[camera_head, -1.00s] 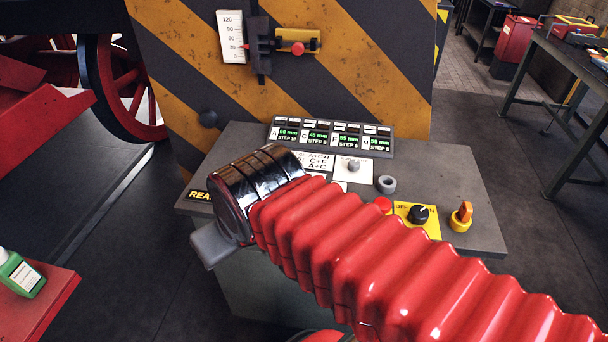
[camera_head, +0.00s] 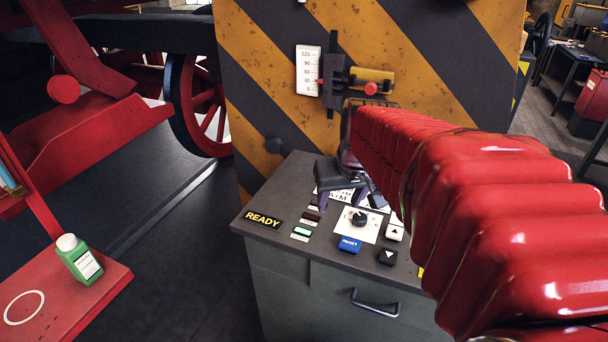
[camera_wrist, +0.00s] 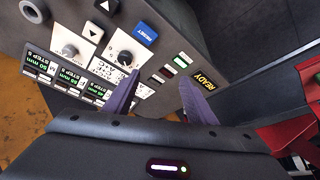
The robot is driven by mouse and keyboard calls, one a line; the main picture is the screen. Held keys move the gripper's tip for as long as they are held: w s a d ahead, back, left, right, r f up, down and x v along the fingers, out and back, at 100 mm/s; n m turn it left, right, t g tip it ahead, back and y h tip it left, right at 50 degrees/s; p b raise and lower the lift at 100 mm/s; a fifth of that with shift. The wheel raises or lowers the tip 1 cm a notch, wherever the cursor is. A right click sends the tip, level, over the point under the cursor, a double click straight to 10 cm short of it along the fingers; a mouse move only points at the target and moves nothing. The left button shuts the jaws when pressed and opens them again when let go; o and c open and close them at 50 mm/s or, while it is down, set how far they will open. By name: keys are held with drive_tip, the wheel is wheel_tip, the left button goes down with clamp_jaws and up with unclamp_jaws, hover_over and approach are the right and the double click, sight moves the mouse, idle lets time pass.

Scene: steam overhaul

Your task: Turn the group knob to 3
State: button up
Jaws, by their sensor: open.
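A black round knob (camera_head: 359,218) with a white pointer mark sits on a white plate on the grey console top. It also shows in the wrist view (camera_wrist: 125,58). A second, grey knob (camera_wrist: 70,50) sits on a white plate to its left there. I cannot read which is the group knob or its numbers. My gripper (camera_head: 349,198) is open and empty above the console, just behind the black knob. In the wrist view my gripper (camera_wrist: 160,76) has its left fingertip close to the black knob, and the knob is not between the fingers.
A blue RESET button (camera_head: 350,244) and arrow buttons (camera_head: 388,257) are near the knob. A READY sign (camera_head: 264,219) and small indicator lamps (camera_head: 302,232) are to the left. Step displays (camera_wrist: 68,77) line the console's back. A striped panel (camera_head: 270,70) rises behind.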

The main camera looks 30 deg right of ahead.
drive_tip(key=m, duration=0.1)
approach(360, 216)
drive_tip(key=w+v, duration=0.1)
drive_tip(key=v, duration=0.5)
drive_tip(key=shift+s+a+f, duration=0.1)
drive_tip(key=shift+a, duration=0.05)
drive_tip(key=x, duration=1.3)
drive_tip(key=shift+s+d+f, duration=0.15)
drive_tip(key=shift+d+f, duration=0.1)
drive_tip(key=shift+f, duration=0.15)
drive_tip(key=shift+c, duration=0.2)
drive_tip(key=c, duration=0.9)
drive_tip(key=shift+d, duration=0.1)
drive_tip(key=shift+c, duration=0.5)
drive_tip(key=shift+m+g, duration=0.3)
